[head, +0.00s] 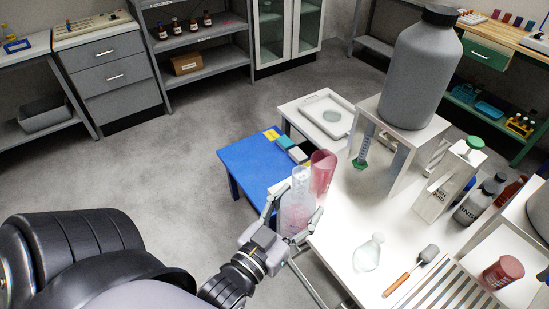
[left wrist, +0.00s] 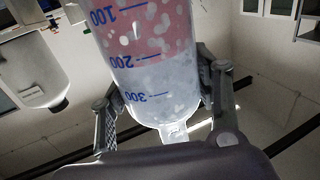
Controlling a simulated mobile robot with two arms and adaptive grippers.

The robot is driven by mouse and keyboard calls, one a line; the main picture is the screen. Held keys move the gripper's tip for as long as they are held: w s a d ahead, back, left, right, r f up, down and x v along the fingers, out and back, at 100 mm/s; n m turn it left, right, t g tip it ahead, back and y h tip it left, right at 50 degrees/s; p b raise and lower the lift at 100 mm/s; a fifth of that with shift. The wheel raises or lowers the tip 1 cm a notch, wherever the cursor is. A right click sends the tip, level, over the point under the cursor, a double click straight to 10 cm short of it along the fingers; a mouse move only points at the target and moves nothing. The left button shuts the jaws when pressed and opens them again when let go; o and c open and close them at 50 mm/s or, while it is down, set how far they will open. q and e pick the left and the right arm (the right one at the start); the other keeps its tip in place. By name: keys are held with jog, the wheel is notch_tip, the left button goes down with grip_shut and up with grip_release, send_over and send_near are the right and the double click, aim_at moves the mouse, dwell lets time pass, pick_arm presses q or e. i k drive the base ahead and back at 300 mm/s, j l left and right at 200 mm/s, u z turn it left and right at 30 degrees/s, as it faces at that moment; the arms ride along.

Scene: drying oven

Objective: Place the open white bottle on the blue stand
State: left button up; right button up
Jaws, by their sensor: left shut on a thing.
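A translucent whitish bottle (head: 297,208) with a narrower top is in my left gripper (head: 284,212), at the left edge of the white table. The gripper's fingers close on both sides of it. In the left wrist view the bottle (left wrist: 152,75) shows blue graduation marks upside down and a pink upper part, between the fingers (left wrist: 165,103). I cannot tell if the pink is its content or something behind. The blue stand (head: 246,168), like a low blue table, is just behind and left of the gripper. My right gripper is not in view.
A pink-red cylinder (head: 323,170) stands right behind the held bottle. Small blocks (head: 287,142) and a yellow item (head: 271,134) lie along the stand's back right side; its front left is bare. A clear flask (head: 368,254) and an orange-handled tool (head: 405,277) are on the white table.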

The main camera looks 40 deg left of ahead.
aim_at(255, 169)
jog(key=j+z, duration=0.1)
jog(key=j, duration=0.6)
jog(key=j+z, duration=0.15)
jog(key=j, duration=0.55)
jog(key=j+z, duration=0.1)
jog(key=j, duration=0.6)
jog(key=k+j+z, duration=0.1)
jog(key=j, duration=0.6)
jog(key=k+j+z, duration=0.15)
jog(key=j, duration=0.55)
jog(key=i, duration=0.05)
